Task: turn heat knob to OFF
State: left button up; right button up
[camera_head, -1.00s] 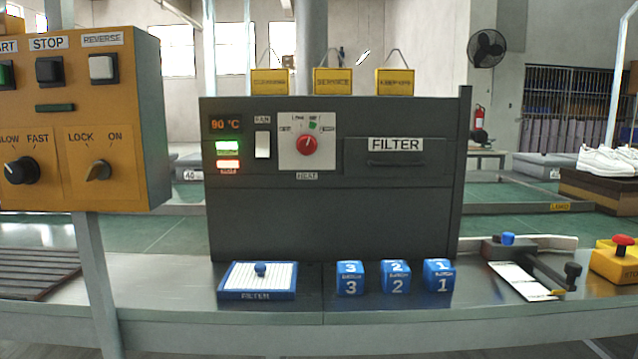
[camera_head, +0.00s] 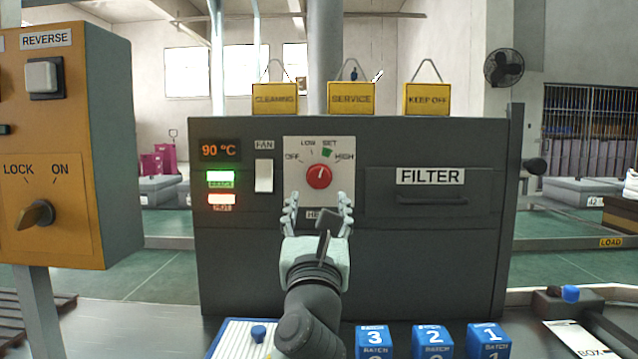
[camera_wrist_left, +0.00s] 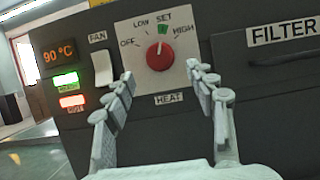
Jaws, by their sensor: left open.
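The red heat knob (camera_head: 318,176) sits on a light plate (camera_head: 292,198) on the front of the dark heater box, with OFF, LOW, SET and HIGH around it. Its white pointer mark points up, near the green SET mark. My left gripper (camera_head: 318,200) is open and empty, just below and in front of the knob. In the left wrist view the knob (camera_wrist_left: 160,56) shows above and between the spread fingers (camera_wrist_left: 158,82), apart from them. My right gripper is not in view.
The dark box (camera_head: 260,260) also bears a white FAN switch (camera_head: 264,176), a 90 °C display (camera_head: 220,150) and a FILTER drawer (camera_head: 430,192). An orange control panel (camera_head: 110,150) stands at left. Blue batch cubes (camera_head: 433,340) and a filter tray (camera_head: 225,338) lie below.

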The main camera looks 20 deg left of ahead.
aim_at(319, 181)
pick_arm(q)
jog(key=x, duration=0.6)
jog(key=shift+w+r, duration=0.1)
jog(key=shift+w, duration=0.05)
jog(key=shift+w+a, duration=0.1)
jog(key=c, duration=1.2)
jog(key=shift+o, duration=0.2)
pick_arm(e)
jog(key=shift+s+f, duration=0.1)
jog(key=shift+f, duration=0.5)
